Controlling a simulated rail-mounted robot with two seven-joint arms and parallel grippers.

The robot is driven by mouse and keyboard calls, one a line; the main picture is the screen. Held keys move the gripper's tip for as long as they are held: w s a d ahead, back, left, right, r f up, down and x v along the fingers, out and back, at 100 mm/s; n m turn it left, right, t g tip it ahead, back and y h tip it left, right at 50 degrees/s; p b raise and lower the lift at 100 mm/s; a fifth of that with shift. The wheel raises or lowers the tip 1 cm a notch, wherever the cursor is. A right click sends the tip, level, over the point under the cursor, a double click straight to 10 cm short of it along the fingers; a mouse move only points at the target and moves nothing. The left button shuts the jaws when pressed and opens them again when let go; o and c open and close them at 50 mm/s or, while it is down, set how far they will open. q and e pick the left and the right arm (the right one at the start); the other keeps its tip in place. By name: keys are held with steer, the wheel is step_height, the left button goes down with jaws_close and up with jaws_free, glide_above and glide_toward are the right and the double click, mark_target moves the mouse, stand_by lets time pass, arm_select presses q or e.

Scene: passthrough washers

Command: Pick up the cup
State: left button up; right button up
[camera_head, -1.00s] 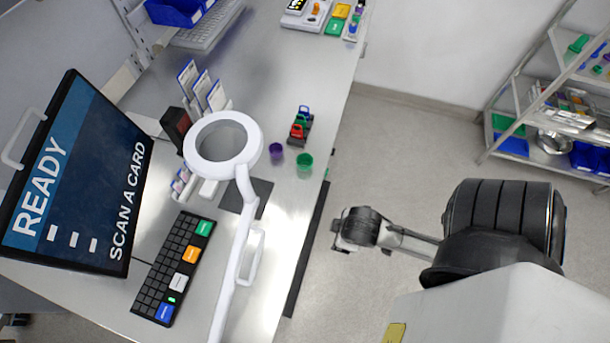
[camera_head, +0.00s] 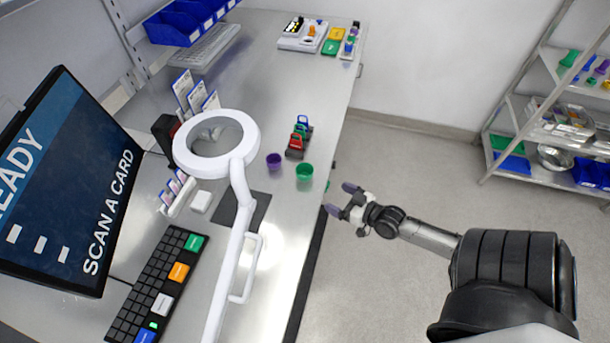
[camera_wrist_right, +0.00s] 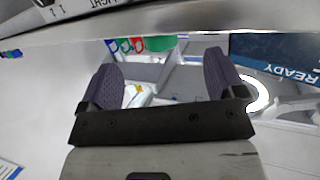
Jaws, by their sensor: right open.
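A small green cup (camera_head: 304,172) stands upright near the right edge of the steel workbench (camera_head: 265,75). A smaller purple cup (camera_head: 274,161) stands just left of it. My right gripper (camera_head: 341,199) is open and empty, beyond the bench edge to the right of the green cup and apart from it. In the right wrist view, the two purple fingers of this gripper (camera_wrist_right: 163,80) are spread wide with nothing between them. My left gripper is not in view.
A white ring magnifier (camera_head: 250,140) on a stalk stands left of the cups. A dark rack (camera_head: 297,145) with coloured clips is behind them. A screen (camera_head: 65,185) and keyboard (camera_head: 155,290) are at left. Floor is open right of the bench; a shelf (camera_head: 545,125) stands beyond.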

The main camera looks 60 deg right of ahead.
steer(key=r+t, duration=0.1)
steer(key=r, duration=0.1)
glide_toward(305, 171)
steer(key=shift+t, duration=0.3)
steer(key=w, duration=0.2)
steer(key=w+a+r, duration=0.1)
steer(key=w, duration=0.1)
steer(key=shift+a, duration=0.1)
steer(key=w, duration=0.3)
steer(key=shift+w+d+b, duration=0.3)
steer(key=shift+w+d, duration=0.05)
steer(key=shift+w+d+f, duration=0.1)
steer(key=shift+w+f, duration=0.05)
steer(key=shift+w, duration=0.55)
steer(key=shift+c, duration=0.2)
steer(key=c, duration=1)
steer(key=shift+o, duration=0.2)
